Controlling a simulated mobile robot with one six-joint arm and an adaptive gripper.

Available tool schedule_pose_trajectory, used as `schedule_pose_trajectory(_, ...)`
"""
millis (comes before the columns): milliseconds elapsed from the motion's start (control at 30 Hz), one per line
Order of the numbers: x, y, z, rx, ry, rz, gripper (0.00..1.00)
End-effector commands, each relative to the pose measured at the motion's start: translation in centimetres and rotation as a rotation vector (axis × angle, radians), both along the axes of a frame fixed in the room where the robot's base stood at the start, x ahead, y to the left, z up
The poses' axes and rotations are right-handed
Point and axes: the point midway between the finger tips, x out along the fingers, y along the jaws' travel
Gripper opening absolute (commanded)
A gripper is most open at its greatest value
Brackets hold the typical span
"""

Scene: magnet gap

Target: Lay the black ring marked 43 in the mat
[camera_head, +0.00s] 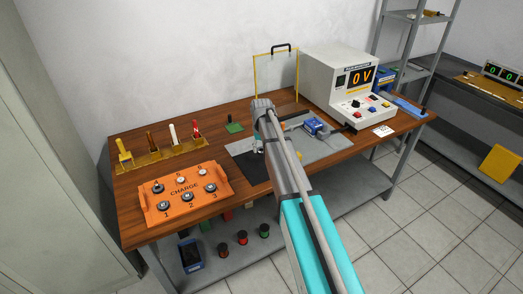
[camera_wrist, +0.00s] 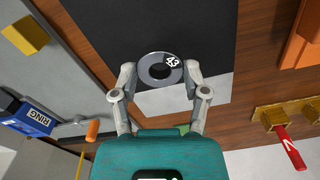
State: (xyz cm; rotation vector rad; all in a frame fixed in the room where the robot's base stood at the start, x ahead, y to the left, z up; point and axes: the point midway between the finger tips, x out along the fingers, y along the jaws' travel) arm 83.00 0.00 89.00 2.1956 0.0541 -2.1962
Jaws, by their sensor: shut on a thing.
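Behind the ring in the wrist view is the black mat (camera_wrist: 140,25). In the head view the mat (camera_head: 247,170) lies on the wooden bench, partly covered by my arm. My gripper (camera_head: 258,148) shows small over the mat there. I cannot tell how high the ring is above it.
An orange CHARGE board (camera_head: 184,195) lies left of the mat, with a rack of coloured tools (camera_head: 160,155) behind it. A grey panel with a blue device (camera_head: 314,126) lies to the right. A white 0 V power unit (camera_head: 350,85) and a yellow-framed screen (camera_head: 276,75) stand behind.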

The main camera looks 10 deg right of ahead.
Motion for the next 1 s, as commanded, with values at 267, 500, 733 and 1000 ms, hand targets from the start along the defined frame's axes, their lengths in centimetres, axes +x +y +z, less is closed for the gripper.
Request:
schedule_pose_trajectory(267,0.0,0.0,0.1,0.000,0.000,0.000,0.17)
schedule_pose_trajectory(500,-0.1,0.0,-0.3,0.000,0.000,0.000,0.17)
schedule_pose_trajectory(733,-0.1,0.0,-1.4,0.000,0.000,0.000,0.17)
schedule_pose_trajectory(1000,-0.1,0.1,-2.9,0.000,0.000,0.001,0.17)
